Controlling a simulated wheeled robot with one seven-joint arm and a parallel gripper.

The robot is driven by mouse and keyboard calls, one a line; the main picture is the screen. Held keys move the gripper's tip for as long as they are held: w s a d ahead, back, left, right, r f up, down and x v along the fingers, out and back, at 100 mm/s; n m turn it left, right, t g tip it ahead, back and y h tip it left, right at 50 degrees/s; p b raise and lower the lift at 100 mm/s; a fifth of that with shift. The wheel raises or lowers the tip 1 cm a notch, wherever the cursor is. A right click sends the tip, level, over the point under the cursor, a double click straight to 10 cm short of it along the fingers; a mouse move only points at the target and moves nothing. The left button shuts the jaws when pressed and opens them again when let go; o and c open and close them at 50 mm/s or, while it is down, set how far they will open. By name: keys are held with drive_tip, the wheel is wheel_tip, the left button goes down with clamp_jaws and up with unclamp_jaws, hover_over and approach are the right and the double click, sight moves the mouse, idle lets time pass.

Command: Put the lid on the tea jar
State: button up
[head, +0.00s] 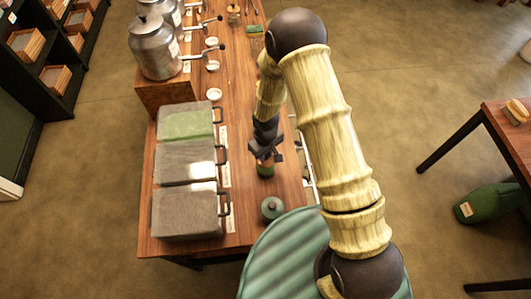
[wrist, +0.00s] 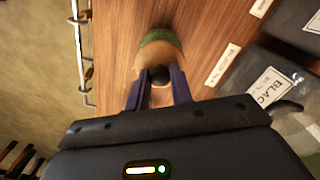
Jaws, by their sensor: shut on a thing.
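My gripper (head: 265,154) is over the wooden counter, its fingers pointing down. In the wrist view its two fingers (wrist: 158,88) are shut on the dark round knob of a tan, disc-shaped lid (wrist: 150,62). A green band, seemingly the tea jar (wrist: 158,36), shows just beyond the lid's edge. In the head view a small green body, seemingly the same jar (head: 265,171), shows right under my gripper. I cannot tell whether the lid rests on the jar or hangs just above it.
A dark green round container with a knob (head: 272,208) stands near the counter's front edge. Lidded bins (head: 186,162) line the left side. Metal urns (head: 154,47) stand behind them. A metal rail (wrist: 82,50) runs along the other edge.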

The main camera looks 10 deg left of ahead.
idle(0.3)
drive_tip(key=o, duration=1.3)
drive_tip(key=shift+c, duration=0.2)
drive_tip(key=shift+r+p, duration=1.8)
drive_tip(key=shift+r, duration=0.9)
drive_tip(key=shift+c, duration=0.4)
clamp_jaws()
drive_tip(key=shift+f+b, duration=1.75)
drive_tip(key=shift+f, duration=0.15)
